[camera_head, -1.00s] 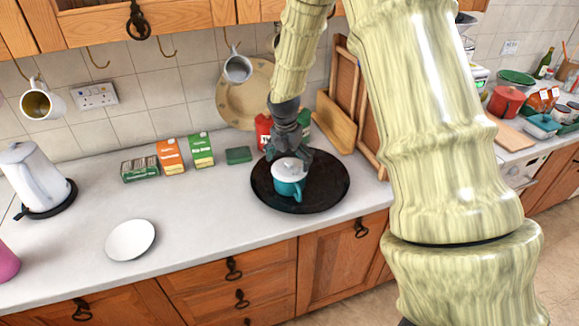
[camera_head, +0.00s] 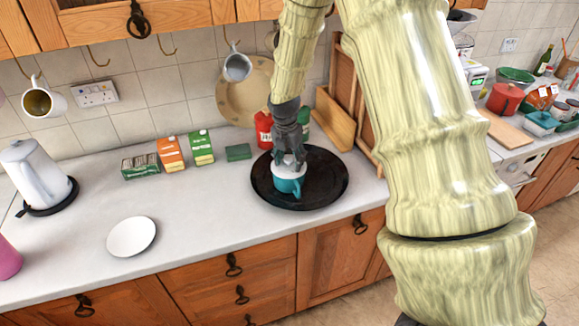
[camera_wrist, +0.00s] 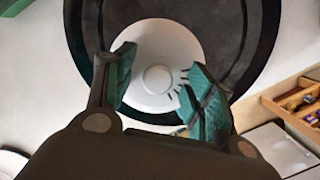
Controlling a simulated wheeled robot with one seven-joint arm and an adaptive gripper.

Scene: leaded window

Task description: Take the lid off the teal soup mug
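The teal soup mug (camera_head: 289,187) stands upright on a round black tray (camera_head: 334,187) on the counter. Its white lid (camera_wrist: 151,48) sits on top and has a round knob (camera_wrist: 157,78) in the middle. My gripper (camera_head: 290,163) points down just over the lid. In the wrist view my gripper (camera_wrist: 160,84) is open, with one teal-padded finger on each side of the knob and a gap to it on both sides. The fingers hide part of the lid in the head view. The mug's body is mostly hidden under the lid in the wrist view.
A white plate (camera_head: 132,236) lies on the counter to the left, with bare counter around it. Cartons (camera_head: 171,154), a green sponge-like block (camera_head: 238,152) and a red container (camera_head: 264,130) stand behind. A grey mug (camera_head: 237,66) hangs from a hook above.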

